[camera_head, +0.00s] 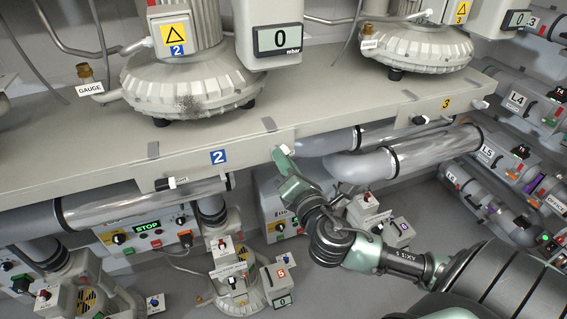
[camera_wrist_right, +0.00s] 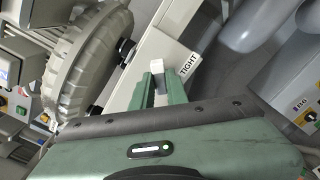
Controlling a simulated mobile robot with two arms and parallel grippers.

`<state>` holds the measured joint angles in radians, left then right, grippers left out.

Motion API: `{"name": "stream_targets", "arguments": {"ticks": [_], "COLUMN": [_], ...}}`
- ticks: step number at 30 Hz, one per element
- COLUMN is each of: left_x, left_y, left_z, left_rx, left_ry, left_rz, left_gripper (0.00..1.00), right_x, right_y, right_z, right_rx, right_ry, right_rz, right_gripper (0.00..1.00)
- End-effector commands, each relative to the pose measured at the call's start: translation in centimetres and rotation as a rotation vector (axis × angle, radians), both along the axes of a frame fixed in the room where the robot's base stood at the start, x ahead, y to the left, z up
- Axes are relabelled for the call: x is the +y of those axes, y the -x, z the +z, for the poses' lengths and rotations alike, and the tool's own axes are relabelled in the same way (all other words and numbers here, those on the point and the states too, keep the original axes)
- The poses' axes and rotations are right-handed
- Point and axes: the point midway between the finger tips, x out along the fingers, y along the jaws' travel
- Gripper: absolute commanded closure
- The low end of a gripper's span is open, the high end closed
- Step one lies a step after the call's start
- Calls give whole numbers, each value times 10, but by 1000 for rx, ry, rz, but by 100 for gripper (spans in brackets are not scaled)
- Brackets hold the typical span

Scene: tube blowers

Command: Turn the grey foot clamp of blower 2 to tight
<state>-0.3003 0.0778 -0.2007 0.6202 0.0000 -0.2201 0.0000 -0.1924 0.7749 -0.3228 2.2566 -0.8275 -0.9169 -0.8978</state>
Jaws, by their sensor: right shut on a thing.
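Blower 2 (camera_head: 190,75) stands on the beige bench at the upper left, with a yellow warning label marked 2. My right gripper (camera_head: 284,160) is at the bench's front edge, to the right of the blue 2 plate (camera_head: 219,157). In the right wrist view my right gripper (camera_wrist_right: 160,88) is shut on a small pale grey block, the foot clamp's handle (camera_wrist_right: 156,67). A white label reading TIGHT (camera_wrist_right: 189,64) sits just right of the handle. The fingers hide the handle's lower part. My left gripper is not in view.
The bench edge (camera_head: 100,183) runs just beside my right gripper. Large grey pipes (camera_head: 360,165) lie below and right of it. Another lever with a white tip (camera_head: 172,183) is on the edge to the left. Smaller blowers and control boxes (camera_head: 145,235) stand below.

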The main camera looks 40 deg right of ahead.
Motion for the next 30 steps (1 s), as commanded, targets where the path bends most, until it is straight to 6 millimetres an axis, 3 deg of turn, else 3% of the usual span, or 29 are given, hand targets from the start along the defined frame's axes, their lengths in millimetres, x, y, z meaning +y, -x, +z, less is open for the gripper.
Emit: {"name": "stream_targets", "arguments": {"ticks": [18, 30], "left_x": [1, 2], "left_y": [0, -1], "left_z": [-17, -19], "left_rx": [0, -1], "left_ry": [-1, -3], "left_rz": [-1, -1], "left_gripper": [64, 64], "right_x": [-2, -2], "right_y": [1, 1], "right_z": [-5, -6], "right_rx": [-128, -167], "right_ry": [-535, -699], "right_rz": [-4, -2], "right_gripper": [100, 100]}}
